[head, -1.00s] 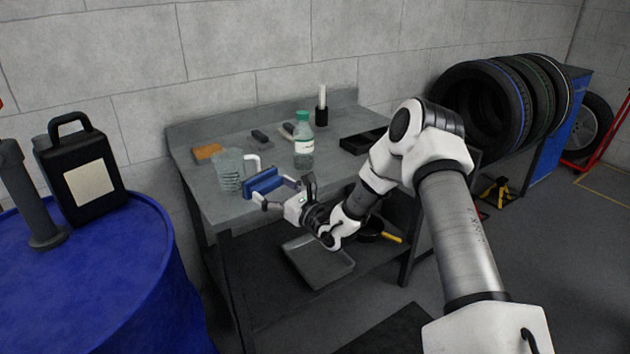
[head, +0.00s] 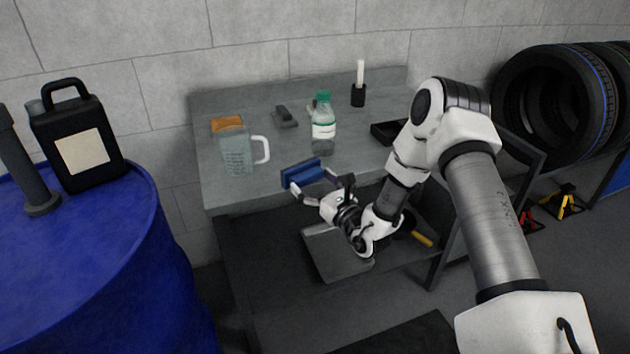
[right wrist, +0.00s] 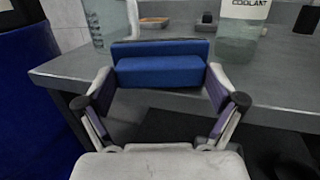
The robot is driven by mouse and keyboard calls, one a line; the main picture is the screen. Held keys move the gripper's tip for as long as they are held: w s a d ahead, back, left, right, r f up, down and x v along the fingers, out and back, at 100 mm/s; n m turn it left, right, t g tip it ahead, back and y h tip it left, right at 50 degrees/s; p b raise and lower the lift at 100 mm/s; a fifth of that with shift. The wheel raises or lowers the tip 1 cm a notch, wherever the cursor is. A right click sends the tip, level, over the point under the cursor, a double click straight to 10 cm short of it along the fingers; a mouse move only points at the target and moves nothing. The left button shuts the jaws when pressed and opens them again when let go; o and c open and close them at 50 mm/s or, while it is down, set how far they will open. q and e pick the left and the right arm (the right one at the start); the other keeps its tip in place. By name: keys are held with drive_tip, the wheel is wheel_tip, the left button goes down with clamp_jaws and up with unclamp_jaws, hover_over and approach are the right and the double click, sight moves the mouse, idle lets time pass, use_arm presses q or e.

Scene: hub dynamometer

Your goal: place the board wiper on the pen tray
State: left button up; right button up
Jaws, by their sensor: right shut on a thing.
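The blue board wiper (head: 302,172) is held in my right gripper (head: 318,187), which is shut on it. In the head view it is at the bench's front edge, in front of the coolant bottle. In the right wrist view the wiper (right wrist: 162,65) spans the space between the two fingers (right wrist: 163,85). A low black open tray (head: 386,132), possibly the pen tray, lies on the bench to the right of the wiper; my right arm hides part of it. My left gripper is not in view.
On the grey bench (head: 275,180) stand a clear jug (head: 237,153), a green-capped coolant bottle (head: 323,128), an orange block (head: 227,123), a dark eraser-like piece (head: 284,117) and a black cup (head: 358,96). A grey pan (head: 338,254) lies on the lower shelf. A blue drum (head: 95,265) stands left.

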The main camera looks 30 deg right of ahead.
drive_tip(key=shift+a, duration=0.25)
drive_tip(key=shift+f+b, duration=0.1)
drive_tip(key=shift+b, duration=0.2)
drive_tip(key=o, duration=0.7)
drive_tip(key=shift+o, duration=0.2)
drive_tip(key=shift+w+d+f, duration=0.1)
drive_tip(key=shift+d, duration=0.05)
